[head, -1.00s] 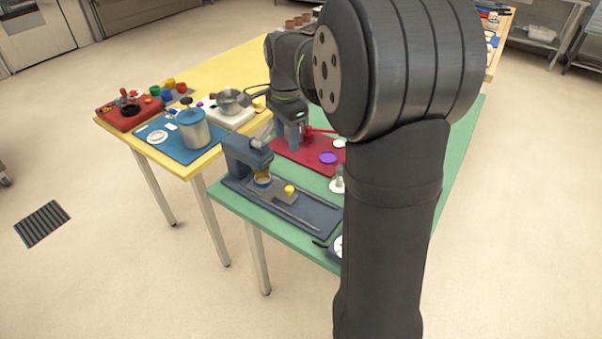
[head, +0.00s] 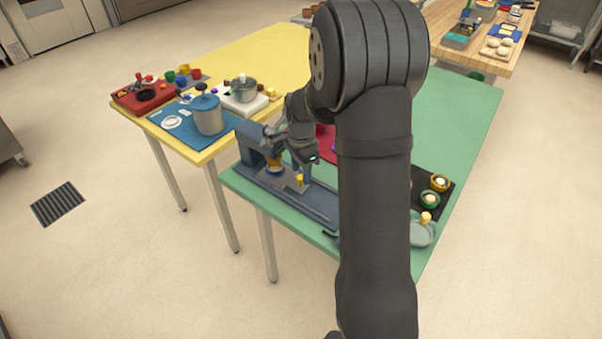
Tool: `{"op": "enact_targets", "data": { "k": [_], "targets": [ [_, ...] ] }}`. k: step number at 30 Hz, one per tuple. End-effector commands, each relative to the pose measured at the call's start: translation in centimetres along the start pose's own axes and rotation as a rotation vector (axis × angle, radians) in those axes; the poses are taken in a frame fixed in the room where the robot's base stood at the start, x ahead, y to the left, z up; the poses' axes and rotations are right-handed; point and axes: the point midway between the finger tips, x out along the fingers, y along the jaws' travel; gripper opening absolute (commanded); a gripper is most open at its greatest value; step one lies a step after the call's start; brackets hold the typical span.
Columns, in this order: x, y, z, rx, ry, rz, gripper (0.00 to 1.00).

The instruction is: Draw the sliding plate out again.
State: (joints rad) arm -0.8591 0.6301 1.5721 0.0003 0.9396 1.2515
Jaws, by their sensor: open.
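The blue press (head: 258,140) stands at the near left corner of the green table, on a long blue-grey base with rails (head: 318,212). The small grey sliding plate (head: 290,187) sits on these rails, close to the press head. A yellow ring-like piece (head: 275,167) shows under the press head. My gripper (head: 303,170) is open, pointing down just above or beside the knob. Its fingers are small and partly hidden, so I cannot tell whether they touch or surround the knob.
My own arm covers the middle of the green table (head: 455,110). The yellow table (head: 240,65) at left holds a blue-grey pot (head: 207,115). The rails' right part is clear.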

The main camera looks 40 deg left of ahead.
Motion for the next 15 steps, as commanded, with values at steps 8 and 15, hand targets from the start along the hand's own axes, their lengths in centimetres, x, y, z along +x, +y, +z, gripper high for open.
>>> {"op": "enact_targets", "data": {
  "k": [8, 15],
  "targets": [
    [1.6, 0.0, 0.0, 0.0, 0.0, 0.0, 0.45],
    [1.6, 0.0, 0.0, 0.0, 0.0, 0.0, 0.39]
  ]
}}
